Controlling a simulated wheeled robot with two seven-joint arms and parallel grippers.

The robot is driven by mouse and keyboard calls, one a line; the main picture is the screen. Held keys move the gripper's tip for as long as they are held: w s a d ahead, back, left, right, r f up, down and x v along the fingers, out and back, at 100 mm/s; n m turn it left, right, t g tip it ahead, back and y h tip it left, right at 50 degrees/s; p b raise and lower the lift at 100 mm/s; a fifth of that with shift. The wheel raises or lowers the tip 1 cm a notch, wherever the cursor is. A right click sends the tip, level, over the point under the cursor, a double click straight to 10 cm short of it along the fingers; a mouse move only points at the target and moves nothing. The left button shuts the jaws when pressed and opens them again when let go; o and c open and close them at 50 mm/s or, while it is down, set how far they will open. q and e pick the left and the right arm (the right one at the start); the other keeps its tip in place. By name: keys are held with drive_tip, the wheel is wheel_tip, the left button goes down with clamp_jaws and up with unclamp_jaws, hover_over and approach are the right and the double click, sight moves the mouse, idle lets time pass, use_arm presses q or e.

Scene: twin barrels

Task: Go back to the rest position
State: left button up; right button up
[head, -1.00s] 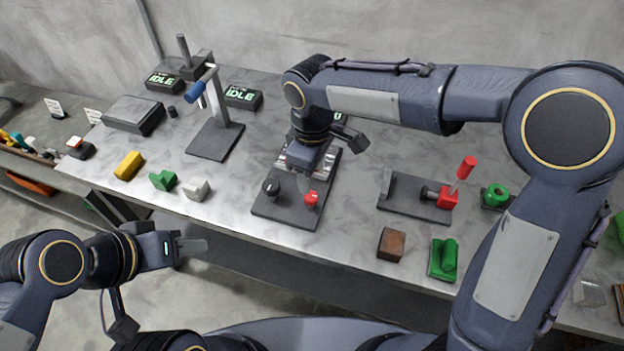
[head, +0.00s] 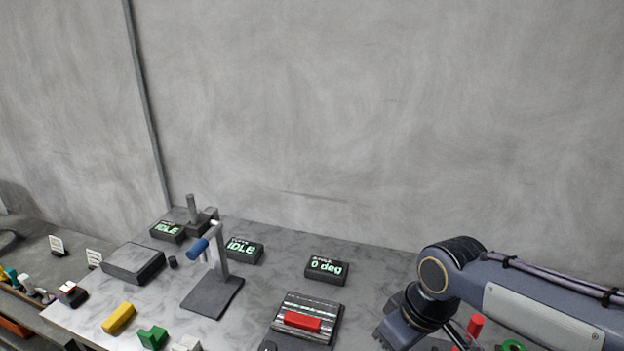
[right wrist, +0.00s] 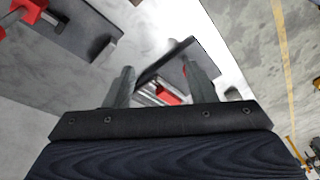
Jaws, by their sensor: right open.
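My right arm comes in from the right in the head view. Its gripper body shows near the bottom edge, with the fingertips cut off. In the right wrist view my right gripper (right wrist: 162,75) has its two fingers spread apart, with nothing held between them. Beyond the fingers a fixture with a red part (right wrist: 168,96) shows, partly hidden by the gripper. My left gripper is outside the head view.
A ribbed silver plate (head: 309,307) with a red block (head: 302,321) lies on the table left of my right arm. A blue-handled press (head: 222,262), a "0 deg" display (head: 327,269) and two IDLE displays stand further back. A yellow block (head: 118,318) and green block (head: 152,338) lie front left.

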drive_tip(key=s+d+f+m+t, duration=0.1)
drive_tip(key=s+d+m+t, duration=0.1)
drive_tip(key=s, duration=0.4)
drive_tip(key=s+d+f+m+t+y, duration=0.1)
drive_tip(key=s+d+m+t, duration=0.1)
drive_tip(key=s+d+m, duration=0.3)
drive_tip(key=shift+s+d+m, duration=0.15)
drive_tip(key=shift+s+m, duration=0.5)
drive_tip(key=shift+m, duration=0.25)
